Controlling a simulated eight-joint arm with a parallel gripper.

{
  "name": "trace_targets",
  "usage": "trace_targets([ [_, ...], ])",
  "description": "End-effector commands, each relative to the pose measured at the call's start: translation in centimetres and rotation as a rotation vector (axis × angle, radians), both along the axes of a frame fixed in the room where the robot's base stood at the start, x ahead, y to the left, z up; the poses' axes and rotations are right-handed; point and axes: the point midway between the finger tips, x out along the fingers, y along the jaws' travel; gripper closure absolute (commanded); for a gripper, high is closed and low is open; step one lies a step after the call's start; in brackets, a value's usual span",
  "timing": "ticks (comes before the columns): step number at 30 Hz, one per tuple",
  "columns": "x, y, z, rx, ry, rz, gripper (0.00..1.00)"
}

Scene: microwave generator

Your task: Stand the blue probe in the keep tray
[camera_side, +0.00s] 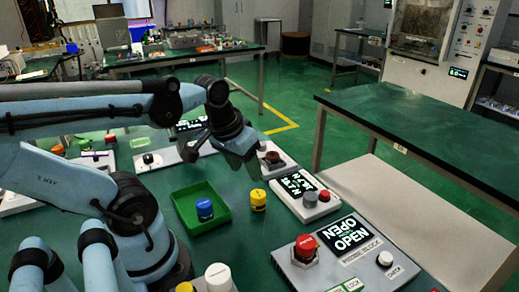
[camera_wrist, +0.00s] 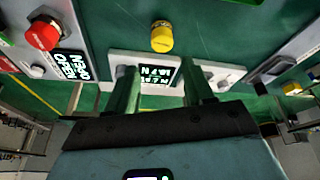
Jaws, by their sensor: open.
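The blue probe (camera_side: 204,210), a short blue cylinder, stands upright inside a green tray (camera_side: 187,222) on the bench in the side view. I take this tray for the keep tray; no label shows on it. My gripper (camera_side: 243,162) is above the bench, behind and to the right of the tray, apart from the probe. In the wrist view, my gripper (camera_wrist: 163,92) has its two fingers spread with nothing held between them.
A yellow cylinder (camera_side: 258,200) stands right of the tray; the wrist view shows it too (camera_wrist: 162,36). A panel with a lit display (camera_side: 305,194) lies beyond it. A probe block panel (camera_side: 334,252) reads OPEN and has a red knob (camera_side: 306,247).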

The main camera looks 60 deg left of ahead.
Motion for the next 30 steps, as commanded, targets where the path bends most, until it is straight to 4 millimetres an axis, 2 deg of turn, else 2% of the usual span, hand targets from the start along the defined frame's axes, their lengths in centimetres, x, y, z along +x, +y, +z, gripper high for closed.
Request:
trace_targets([
  [1, 1.4, -1.6, 0.0, 0.021, -0.056, -0.094, 0.48],
  [3, 2.9, -3.4, 0.2, 0.046, -0.127, -0.194, 0.48],
  [6, 4.3, -5.5, 0.5, 0.068, -0.206, -0.297, 0.48],
  [9, 5.0, -6.7, 0.7, 0.079, -0.253, -0.353, 0.48],
  [30, 5.2, -7.0, 0.8, 0.082, -0.266, -0.367, 0.48],
])
